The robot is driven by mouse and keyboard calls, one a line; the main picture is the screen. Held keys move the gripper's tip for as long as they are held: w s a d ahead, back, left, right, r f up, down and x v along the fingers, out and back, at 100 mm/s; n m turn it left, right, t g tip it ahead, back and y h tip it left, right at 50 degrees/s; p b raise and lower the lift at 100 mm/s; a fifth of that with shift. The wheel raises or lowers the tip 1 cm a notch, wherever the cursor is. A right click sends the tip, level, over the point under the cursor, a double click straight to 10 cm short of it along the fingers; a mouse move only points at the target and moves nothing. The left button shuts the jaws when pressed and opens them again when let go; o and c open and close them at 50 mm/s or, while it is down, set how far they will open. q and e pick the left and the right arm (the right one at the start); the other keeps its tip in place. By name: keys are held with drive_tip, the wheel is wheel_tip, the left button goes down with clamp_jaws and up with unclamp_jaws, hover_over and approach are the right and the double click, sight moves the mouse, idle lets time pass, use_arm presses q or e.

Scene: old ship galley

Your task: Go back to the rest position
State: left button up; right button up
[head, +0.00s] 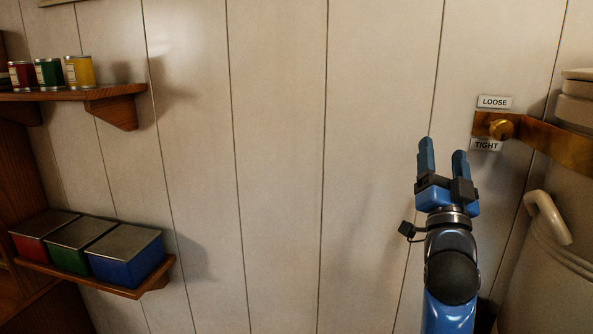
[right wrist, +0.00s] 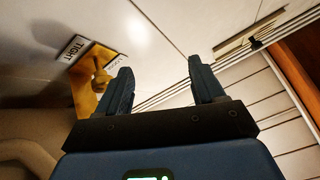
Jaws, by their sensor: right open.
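My right gripper (head: 443,160) points up in front of the panelled wall, its two blue fingers apart with nothing between them. It also shows in the right wrist view (right wrist: 163,90), open and empty. A brass knob (head: 501,129) on a brass strap (head: 555,143) is to the right of the gripper, apart from it. A LOOSE label (head: 494,102) is above the knob and a TIGHT label (head: 486,145) is below it. In the right wrist view the knob (right wrist: 101,77) is left of the fingers. My left gripper is not in view.
A large pale container (head: 560,235) with a handle (head: 547,217) stands at the right, close to my right arm. At the left, an upper shelf (head: 110,93) holds red, green and yellow tins, and a lower shelf (head: 155,283) holds red, green and blue boxes. The middle wall is bare.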

drive_tip(key=s+a+f+n+y, duration=0.2)
drive_tip(key=s+f+n+y, duration=0.15)
drive_tip(key=f, duration=0.95)
drive_tip(key=s+a+f+n+y, duration=0.2)
drive_tip(key=s+f+n, duration=0.25)
drive_tip(key=f, duration=0.85)
drive_tip(key=s+f+g+b, duration=0.1)
drive_tip(key=s+f+g, duration=0.6)
drive_tip(key=s+f, duration=1.6)
drive_tip(key=shift+s+a, duration=0.3)
drive_tip(key=shift+s, duration=0.25)
